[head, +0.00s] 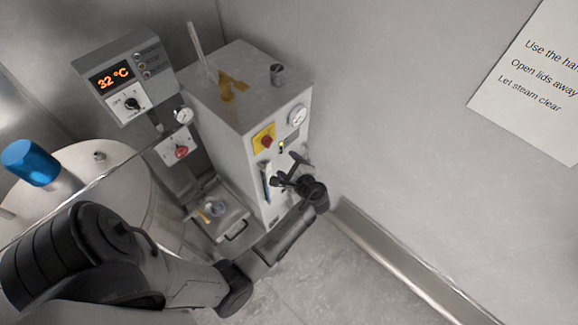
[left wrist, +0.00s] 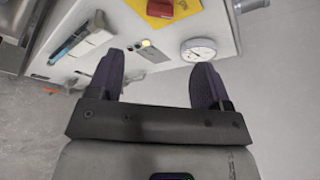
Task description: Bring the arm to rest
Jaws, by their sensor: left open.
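My left arm reaches in from the lower left of the head view, across the steel vessel, toward the grey machine (head: 240,110). My left gripper (head: 288,170) is in front of the machine's control face. In the left wrist view its two dark fingers (left wrist: 158,80) are spread apart with nothing between them. The machine's face shows beyond the fingers, with a round gauge (left wrist: 198,49), a red knob on a yellow plate (left wrist: 160,8) and a handle (left wrist: 78,42). I cannot tell the exact gap to the face. My right gripper is not in view.
The steel vessel (head: 115,160) with a blue cap (head: 30,162) stands at the left. A control box (head: 125,77) reads 32 °C. A small tray (head: 225,222) sits low beside the machine. A paper sign (head: 535,85) is on the right wall. The floor right of the gripper looks clear.

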